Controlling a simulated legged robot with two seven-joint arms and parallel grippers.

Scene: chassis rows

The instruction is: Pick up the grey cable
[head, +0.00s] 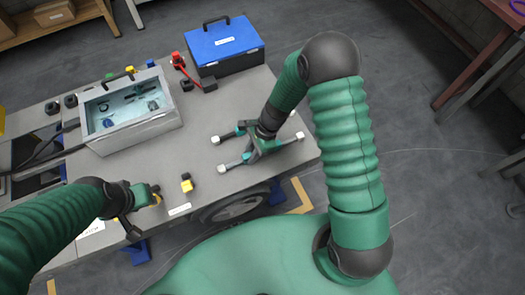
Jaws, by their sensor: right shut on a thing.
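Grey bars with white ends, which I take for the grey cable (284,143), lie low over the right part of the grey table. My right gripper (250,148) reaches down from above and is shut on the grey cable. Its white ends stick out to the left and right of the gripper. The gripper body hides the middle of the cable, and I cannot tell whether it touches the table. My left gripper (145,208) is at the table's front edge, beside small yellow and black parts. Its fingertips are too unclear to tell open from shut.
An open grey chassis box (130,138) with small parts stands on the table (200,125). A blue toolbox (224,45) stands behind it to the right. A yellow-black connector (187,183) lies near the front edge. Black cables (45,150) lie at left.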

